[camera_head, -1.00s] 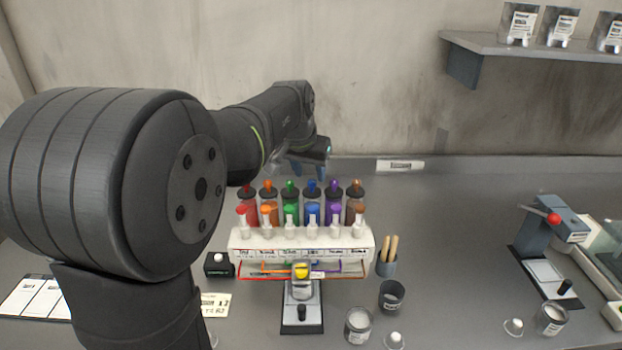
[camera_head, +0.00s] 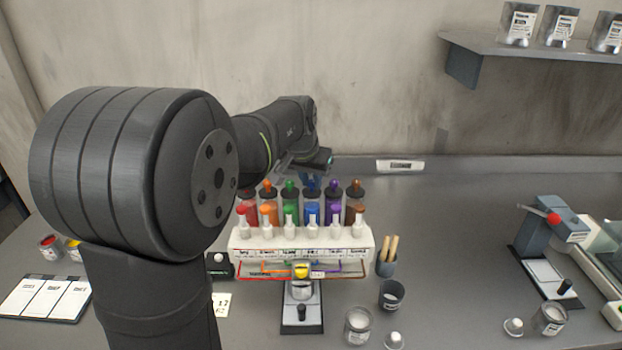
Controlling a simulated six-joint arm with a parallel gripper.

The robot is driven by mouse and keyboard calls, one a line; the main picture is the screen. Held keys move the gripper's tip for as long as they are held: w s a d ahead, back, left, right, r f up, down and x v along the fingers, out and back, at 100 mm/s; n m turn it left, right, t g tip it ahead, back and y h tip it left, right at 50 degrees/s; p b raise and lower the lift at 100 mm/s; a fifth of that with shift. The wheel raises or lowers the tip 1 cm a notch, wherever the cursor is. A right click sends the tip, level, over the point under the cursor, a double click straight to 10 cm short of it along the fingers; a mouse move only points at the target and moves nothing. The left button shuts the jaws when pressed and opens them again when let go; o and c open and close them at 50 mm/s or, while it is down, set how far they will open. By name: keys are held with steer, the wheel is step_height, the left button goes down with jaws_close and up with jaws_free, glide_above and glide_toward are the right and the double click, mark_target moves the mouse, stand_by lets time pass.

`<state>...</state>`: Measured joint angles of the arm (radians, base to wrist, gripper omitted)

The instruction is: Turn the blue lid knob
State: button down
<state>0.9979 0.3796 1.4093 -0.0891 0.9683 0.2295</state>
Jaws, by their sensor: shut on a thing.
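The blue lid knob (camera_head: 312,182) tops the blue bottle (camera_head: 312,211), third from the right in the row of coloured bottles on the white dispenser rack (camera_head: 345,240). My gripper (camera_head: 311,174) has come down from behind and is shut at the blue knob, with its fingers over most of it. The finger contact is small and partly hidden by the dark gripper body. The neighbouring green knob (camera_head: 290,186) and purple knob (camera_head: 333,187) stand uncovered on either side.
A brush cup (camera_head: 386,262), dark cup (camera_head: 391,295) and glass jar (camera_head: 358,325) are to the right. A wall shelf (camera_head: 490,44) is at upper right.

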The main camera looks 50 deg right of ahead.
steer(key=m+g, duration=0.1)
steer(key=m, duration=0.3)
steer(key=shift+w+m+g, duration=0.15)
steer(key=shift+m+g, duration=0.25)
steer(key=shift+w+m+g, duration=0.1)
steer(key=shift+m+g, duration=0.8)
steer(key=shift+m, duration=1.6)
steer(key=c, duration=1.3)
jaws_free()
steer(key=v, duration=1.7)
steer(key=shift+w+r, duration=0.1)
steer(key=shift+r, duration=0.15)
steer(key=shift+f, duration=0.1)
